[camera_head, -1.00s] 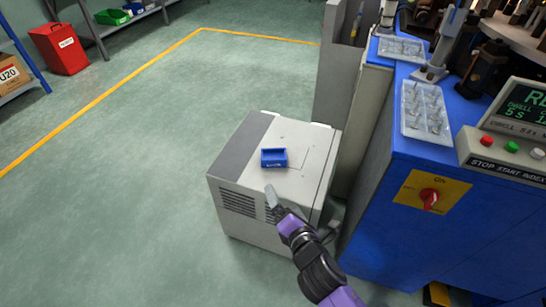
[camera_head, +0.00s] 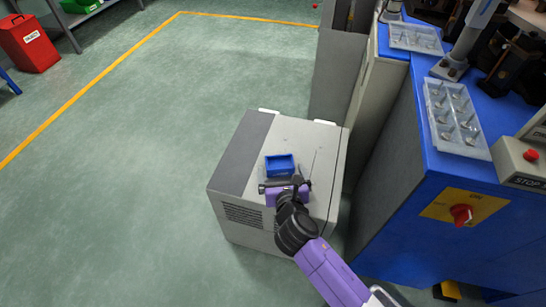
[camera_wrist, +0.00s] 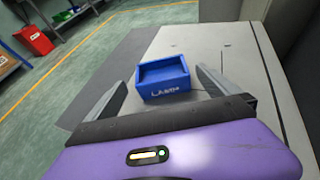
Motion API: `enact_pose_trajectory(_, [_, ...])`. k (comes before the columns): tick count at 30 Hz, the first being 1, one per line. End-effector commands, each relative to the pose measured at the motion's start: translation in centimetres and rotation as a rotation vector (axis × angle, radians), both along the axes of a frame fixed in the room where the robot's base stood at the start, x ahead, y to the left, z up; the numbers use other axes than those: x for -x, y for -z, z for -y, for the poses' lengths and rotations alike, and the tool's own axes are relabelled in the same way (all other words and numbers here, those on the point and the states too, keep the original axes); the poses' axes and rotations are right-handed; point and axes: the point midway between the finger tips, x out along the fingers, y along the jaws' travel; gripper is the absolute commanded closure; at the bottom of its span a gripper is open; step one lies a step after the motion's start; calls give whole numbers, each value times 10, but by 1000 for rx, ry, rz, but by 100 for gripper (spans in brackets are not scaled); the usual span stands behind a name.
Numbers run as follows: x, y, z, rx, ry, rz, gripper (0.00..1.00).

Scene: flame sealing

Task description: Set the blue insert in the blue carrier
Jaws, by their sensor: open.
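A small blue open-topped box (camera_head: 281,164) with white lettering on its front sits on top of a grey cabinet. It also shows in the wrist view (camera_wrist: 164,80). I cannot tell whether it is the carrier, the insert, or one inside the other; no second blue part shows apart from it on the cabinet. My gripper (camera_head: 285,184) is at the near side of the box. In the wrist view my gripper (camera_wrist: 161,78) has its two fingers spread wide, one to each side of the box in the picture, with nothing gripped. Whether they reach alongside it is unclear.
The grey cabinet (camera_head: 245,160) has a mostly bare top. To its right stands a blue machine (camera_head: 405,205) with a red switch and clear trays (camera_head: 455,117) of small parts. A red bin (camera_head: 27,45) stands far left. The green floor at left is clear.

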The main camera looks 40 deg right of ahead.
Motion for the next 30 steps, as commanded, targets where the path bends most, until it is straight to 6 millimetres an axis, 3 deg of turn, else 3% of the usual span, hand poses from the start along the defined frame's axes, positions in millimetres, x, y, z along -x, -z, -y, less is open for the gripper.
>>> enact_pose_trajectory(21, [-57,28,42,2,0,-1,0])
enact_pose_trajectory(29, [-59,27,44,2,0,-1,0])
enact_pose_trajectory(30, [-59,27,44,2,0,-1,4])
